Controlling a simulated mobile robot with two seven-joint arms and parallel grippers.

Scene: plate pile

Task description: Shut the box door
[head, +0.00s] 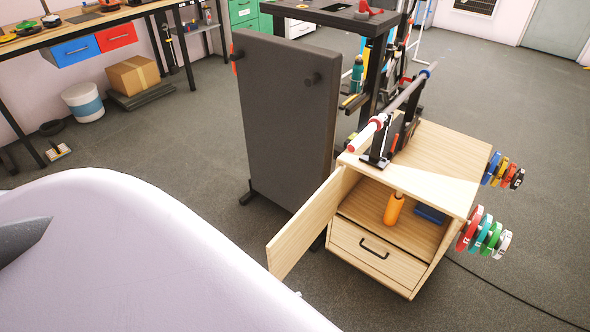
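The box is a light wooden cabinet (440,150) at the right of the head view. Its door (308,225) stands wide open, swung out to the left of the box front. The open compartment holds an orange cylinder (394,209) and a dark blue item (430,213). Below the compartment is a closed drawer (376,252) with a dark handle. I make out neither of my grippers. A dark grey pointed part at the left edge cannot be made out clearly, and nothing visible touches the door.
A tall dark panel (284,120) stands behind the door. A bar (395,105) lies in holders on top of the box, and coloured discs (484,235) hang on its right side. A black cable crosses the floor at right.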

